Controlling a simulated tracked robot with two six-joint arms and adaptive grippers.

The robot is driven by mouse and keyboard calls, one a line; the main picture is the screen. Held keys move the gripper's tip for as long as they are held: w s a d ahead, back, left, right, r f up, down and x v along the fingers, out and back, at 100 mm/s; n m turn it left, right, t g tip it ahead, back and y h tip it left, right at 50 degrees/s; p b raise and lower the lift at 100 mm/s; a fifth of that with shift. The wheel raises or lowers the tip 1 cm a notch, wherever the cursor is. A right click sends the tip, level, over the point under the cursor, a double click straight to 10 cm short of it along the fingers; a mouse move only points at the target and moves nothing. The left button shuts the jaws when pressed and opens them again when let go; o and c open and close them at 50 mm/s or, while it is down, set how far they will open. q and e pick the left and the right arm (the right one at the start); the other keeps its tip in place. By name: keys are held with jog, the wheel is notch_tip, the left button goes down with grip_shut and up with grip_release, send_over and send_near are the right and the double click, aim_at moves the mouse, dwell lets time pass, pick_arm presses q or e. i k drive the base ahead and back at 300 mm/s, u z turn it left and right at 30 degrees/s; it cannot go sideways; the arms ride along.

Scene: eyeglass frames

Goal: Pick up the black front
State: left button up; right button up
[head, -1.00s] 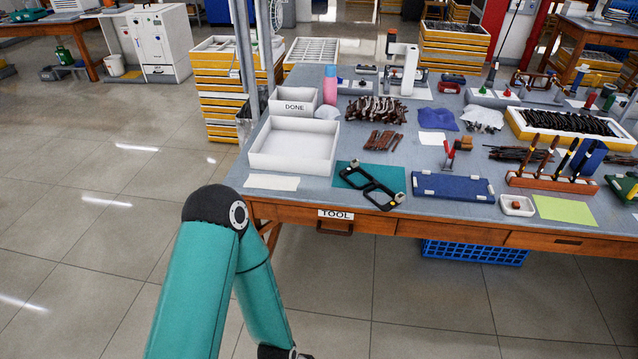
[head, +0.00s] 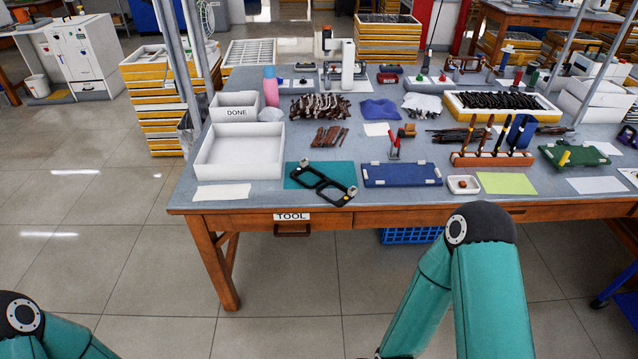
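The black front (head: 320,181) is a black eyeglass frame front with two lens openings. It lies at a slant, partly on the teal mat (head: 301,171) and partly over the table's front edge area. Small pale pieces sit at its ends. My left arm shows only a teal link at the lower left, and my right arm shows teal links at the lower right. Both grippers are outside the picture. Nothing of mine touches the front.
A white tray (head: 239,176) and a DONE box (head: 235,112) stand left of the mat. A blue pad (head: 401,181) lies to its right, and a small white dish (head: 463,190) stands beyond that. Brown temple pieces (head: 329,137) lie behind. Open floor lies before the wooden table (head: 400,216).

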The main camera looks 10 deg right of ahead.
aim_at(304, 165)
jog(key=u, duration=0.1)
jog(key=i, duration=1)
jog(key=z, duration=0.05)
